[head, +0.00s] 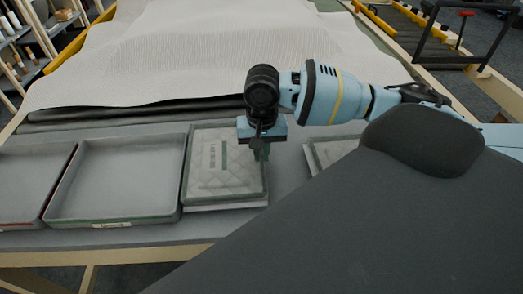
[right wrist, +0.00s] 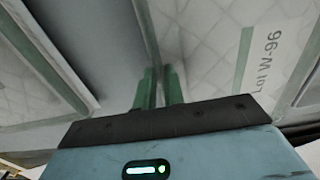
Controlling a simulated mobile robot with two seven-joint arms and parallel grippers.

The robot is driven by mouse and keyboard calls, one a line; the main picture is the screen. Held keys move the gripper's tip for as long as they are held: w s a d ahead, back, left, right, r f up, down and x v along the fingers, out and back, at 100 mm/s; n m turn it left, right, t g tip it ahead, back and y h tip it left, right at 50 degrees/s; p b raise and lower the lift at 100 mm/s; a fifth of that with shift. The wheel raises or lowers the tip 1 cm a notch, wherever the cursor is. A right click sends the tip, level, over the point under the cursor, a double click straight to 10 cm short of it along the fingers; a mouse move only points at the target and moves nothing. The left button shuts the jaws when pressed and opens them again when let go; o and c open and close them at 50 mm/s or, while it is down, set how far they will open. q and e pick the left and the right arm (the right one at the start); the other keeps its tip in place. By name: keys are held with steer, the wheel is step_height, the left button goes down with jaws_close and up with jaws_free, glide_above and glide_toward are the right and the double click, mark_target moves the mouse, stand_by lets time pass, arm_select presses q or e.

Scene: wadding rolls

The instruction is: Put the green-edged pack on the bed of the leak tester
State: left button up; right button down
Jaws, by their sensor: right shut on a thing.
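The green-edged pack (head: 207,171) is a flat, pale quilted pack with a green stripe and print on top. It shows in the head view right of the empty tray. My right gripper (head: 260,152) is at its right edge, shut on it. In the right wrist view the two green fingers (right wrist: 159,87) close on the edge of the pack (right wrist: 205,40), whose print reads "Lot W-96". A pale layer shows below the pack's front edge; I cannot tell how far the pack is above it. I cannot make out the leak tester. My left gripper is not in view.
An empty grey tray (head: 113,218) with a green label stands left of the pack, and another tray (head: 30,219) with a red label stands farther left. A second pale pack (head: 318,157) lies to the right, partly hidden by my arm. White wadding (head: 190,60) covers the back.

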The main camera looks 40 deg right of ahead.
steer(key=c, duration=1.5)
jaws_free()
step_height(320, 180, up, 12)
steer(key=shift+r, duration=0.15)
steer(key=shift+c, duration=0.4)
